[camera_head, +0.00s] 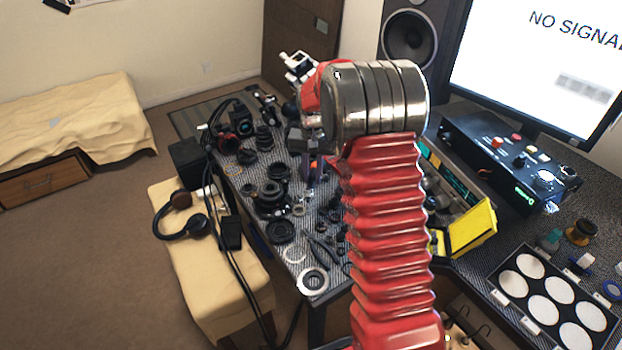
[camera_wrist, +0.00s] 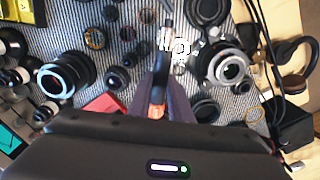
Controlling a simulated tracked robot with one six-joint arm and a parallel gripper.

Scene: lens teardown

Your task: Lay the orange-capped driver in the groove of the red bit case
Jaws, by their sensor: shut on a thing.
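My gripper (camera_wrist: 163,80) is shut on the orange-capped driver (camera_wrist: 157,110) in the wrist view. The orange cap shows between the two fingers, near the gripper body, and the shaft seems to run up the picture past the fingertips. In the head view the orange cap (camera_head: 313,163) shows small between the fingers of my gripper (camera_head: 312,182), above the crowded mat. A red piece, likely the red bit case (camera_wrist: 103,104), lies left of the fingers in the wrist view. The gripper body hides part of it, and its groove cannot be made out.
Lens parts crowd the striped mat: a lens barrel (camera_wrist: 66,74) at left and another lens (camera_wrist: 228,70) at right. A yellow open case (camera_head: 470,232) and a control box (camera_head: 505,165) stand at right.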

